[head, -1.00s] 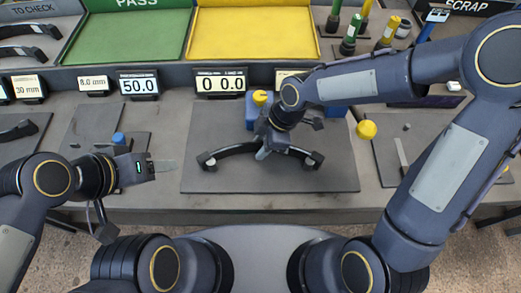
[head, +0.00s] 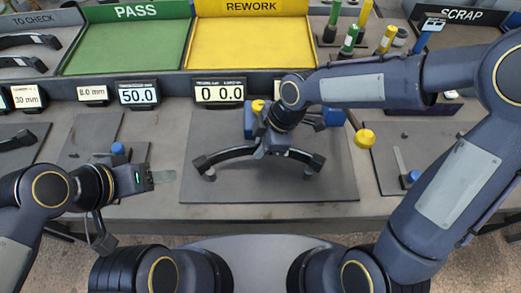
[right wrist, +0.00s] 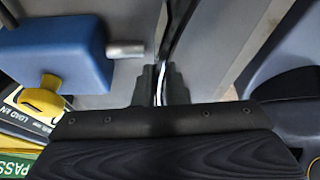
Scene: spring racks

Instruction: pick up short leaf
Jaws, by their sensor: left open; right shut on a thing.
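A dark, curved leaf (head: 222,155) with blocky ends spans the grey mat in the middle of the head view. My right gripper (head: 272,148) is shut on its middle from above. In the right wrist view the fingers (right wrist: 160,88) close on a thin dark strip of the leaf (right wrist: 178,25). The gripper hides the leaf's middle in the head view. I cannot tell its exact height over the mat. My left gripper (head: 160,178) is open and empty, left of the mat near the bench's front edge.
A blue block (head: 334,113) with a yellow knob stands behind the leaf; the block shows close in the right wrist view (right wrist: 55,45). A yellow knob (head: 365,138) is right of the mat. Green (head: 125,45) and yellow (head: 250,40) trays lie behind. The mat's front is clear.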

